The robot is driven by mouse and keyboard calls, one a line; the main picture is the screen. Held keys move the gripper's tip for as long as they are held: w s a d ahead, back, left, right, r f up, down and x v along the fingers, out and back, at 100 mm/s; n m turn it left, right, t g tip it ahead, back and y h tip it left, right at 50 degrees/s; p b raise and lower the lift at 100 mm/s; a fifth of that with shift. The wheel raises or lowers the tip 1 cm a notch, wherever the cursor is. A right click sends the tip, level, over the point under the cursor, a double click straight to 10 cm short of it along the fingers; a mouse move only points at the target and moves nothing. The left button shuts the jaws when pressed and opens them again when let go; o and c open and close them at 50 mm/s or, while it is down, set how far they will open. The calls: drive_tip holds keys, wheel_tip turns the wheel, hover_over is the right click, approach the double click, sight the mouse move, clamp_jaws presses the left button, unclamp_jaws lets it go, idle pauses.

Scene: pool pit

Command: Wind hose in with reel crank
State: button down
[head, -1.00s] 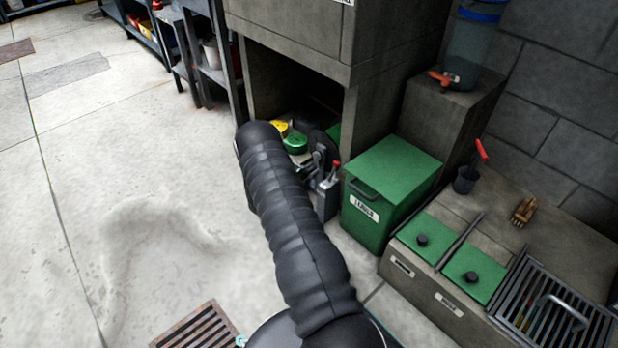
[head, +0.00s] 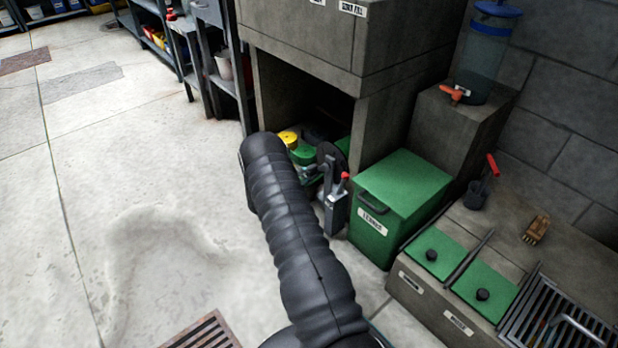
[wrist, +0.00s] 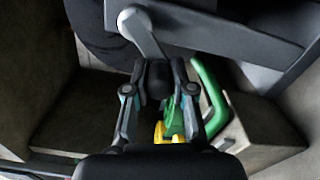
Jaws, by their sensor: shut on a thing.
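In the wrist view my gripper (wrist: 157,88) is shut on a black crank knob (wrist: 157,76), one finger on each side. A pale grey crank arm (wrist: 141,28) runs up from the knob. A dark round part (wrist: 92,30), seemingly the reel, lies behind it at upper left. In the head view the dark reel disc (head: 331,153) stands by the opening under the concrete counter, beside a grey post with a red-tipped lever (head: 338,205). My sleeved arm hides part of this area, and the grip is not clear there. I cannot make out the hose for certain.
A green lidded bin (head: 398,205) stands close right of the reel. Green and yellow round items (head: 303,154) lie in the opening. The floor on the left is clear, with a drain grate (head: 205,333) at the bottom.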

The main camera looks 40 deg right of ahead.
drive_tip(key=m, duration=0.1)
drive_tip(key=r+m, duration=0.1)
drive_tip(key=m, duration=0.1)
drive_tip(key=w+r+m, duration=0.1)
drive_tip(key=shift+d+m, duration=0.3)
drive_tip(key=shift+d, duration=0.05)
drive_tip(key=shift+w+r+m, duration=0.1)
drive_tip(key=shift+r+m, duration=0.25)
drive_tip(key=shift+m, duration=0.6)
drive_tip(key=shift+r+m, duration=0.3)
drive_tip(key=shift+m, duration=0.65)
drive_tip(key=c, duration=1)
unclamp_jaws()
drive_tip(key=shift+d, duration=0.1)
drive_tip(key=shift+o, duration=0.2)
drive_tip(key=shift+s+d, duration=0.15)
drive_tip(key=shift+s, duration=0.05)
drive_tip(key=a, duration=1.2)
drive_tip(key=shift+s+a, duration=0.25)
drive_tip(key=shift+a, duration=0.15)
